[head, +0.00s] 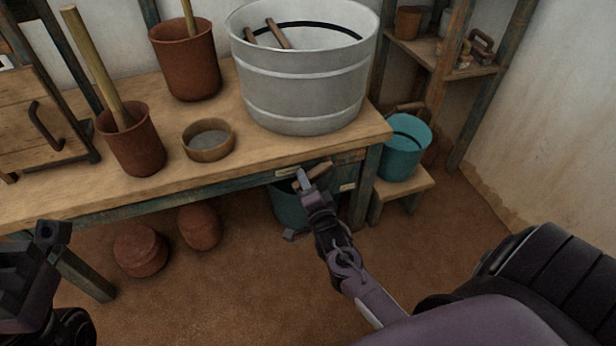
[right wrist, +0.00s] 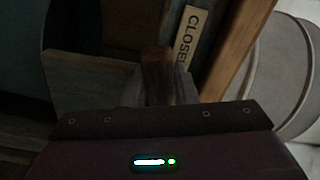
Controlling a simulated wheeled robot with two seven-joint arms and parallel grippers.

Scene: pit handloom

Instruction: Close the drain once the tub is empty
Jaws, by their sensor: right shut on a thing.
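The large grey tub (head: 305,95) stands on the right end of the wooden bench. A dark curved band and two brown wooden pieces show inside it; I cannot tell whether any liquid is left at its bottom. Below the bench's front edge is a wooden drain handle (head: 321,174). My right gripper (head: 305,180) is shut on this handle, which also shows in the right wrist view (right wrist: 157,72). A pale label reading "CLOSE", its end cut off (right wrist: 191,40), is beside the handle. My left gripper (head: 52,234) is at the lower left, apart from everything; its jaws are unclear.
A teal bucket (head: 287,203) is under the bench, partly hidden by my right arm. Another teal bucket (head: 403,150) stands on a low stool at right. Clay pots (head: 185,65) and a shallow bowl (head: 209,141) are on the bench (head: 60,200). The front floor is clear.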

